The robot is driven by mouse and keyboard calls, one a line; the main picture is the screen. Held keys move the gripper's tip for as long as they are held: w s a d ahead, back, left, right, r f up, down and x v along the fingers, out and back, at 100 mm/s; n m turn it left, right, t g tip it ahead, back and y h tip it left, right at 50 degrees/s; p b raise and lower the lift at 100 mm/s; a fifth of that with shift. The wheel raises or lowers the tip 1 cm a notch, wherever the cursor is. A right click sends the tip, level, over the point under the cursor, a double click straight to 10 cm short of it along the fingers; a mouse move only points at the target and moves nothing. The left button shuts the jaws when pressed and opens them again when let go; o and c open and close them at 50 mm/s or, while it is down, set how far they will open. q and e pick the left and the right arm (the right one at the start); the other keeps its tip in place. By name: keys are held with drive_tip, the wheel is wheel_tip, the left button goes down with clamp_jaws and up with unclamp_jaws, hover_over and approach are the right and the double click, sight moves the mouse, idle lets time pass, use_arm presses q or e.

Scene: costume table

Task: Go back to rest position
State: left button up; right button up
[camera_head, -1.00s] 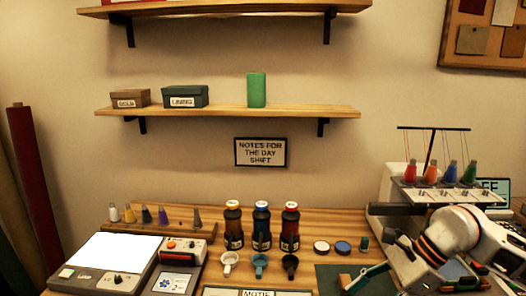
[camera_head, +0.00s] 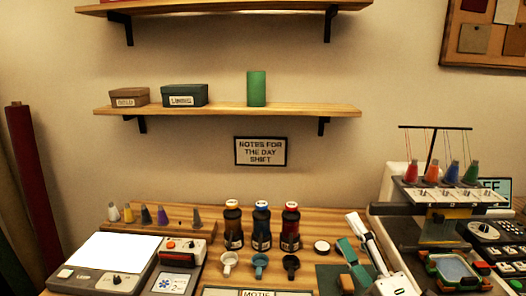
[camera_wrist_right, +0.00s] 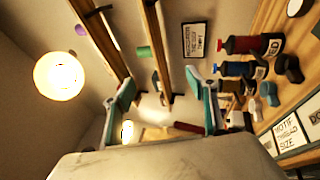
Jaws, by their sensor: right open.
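My right gripper (camera_head: 350,231) shows at the bottom right of the head view, fingers pointing up over the table, right of the white cap (camera_head: 321,247). Its two teal-and-white fingers stand apart. In the right wrist view the same gripper (camera_wrist_right: 160,79) is open, with nothing held between its fingers. The wall and shelves show beyond them. My left gripper is in neither view.
Three dark bottles (camera_head: 261,228) and three small cups (camera_head: 260,263) stand left of the gripper. The embroidery machine (camera_head: 440,208) with coloured spools is to the right. A scale (camera_head: 103,258) sits at far left. The wall shelf (camera_head: 225,111) is above.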

drive_tip(key=s+d+f+m+g+h, duration=0.3)
drive_tip(key=d+f+m+h, duration=0.25)
drive_tip(key=f, duration=0.35)
drive_tip(key=s+d+f+m+g+h, duration=0.4)
drive_tip(key=d+f+m, duration=0.2)
drive_tip(key=d+f, duration=0.15)
drive_tip(key=s+d+f+m+g, duration=0.2)
drive_tip(key=s+f+g, duration=0.1)
drive_tip(key=s+f, duration=0.35)
drive_tip(key=s+d+f+m+g, duration=0.2)
drive_tip(key=s+d+f+g, duration=0.15)
drive_tip(key=s+f, duration=0.35)
drive_tip(key=a+f+m+t+y, duration=0.1)
drive_tip(key=a+f+t+y, duration=0.1)
drive_tip(key=a+f, duration=0.4)
drive_tip(key=w+a+f+m+t+y, duration=0.1)
drive_tip(key=a+f+y, duration=0.3)
drive_tip(key=a, duration=0.7)
wheel_tip(320, 180, down, 2)
drive_tip(key=shift+f+t, duration=0.2)
drive_tip(key=shift+t, duration=0.15)
drive_tip(key=shift+w+a+m+y, duration=0.1)
drive_tip(key=shift+w+m+y, duration=0.05)
drive_tip(key=shift+m+y, duration=0.1)
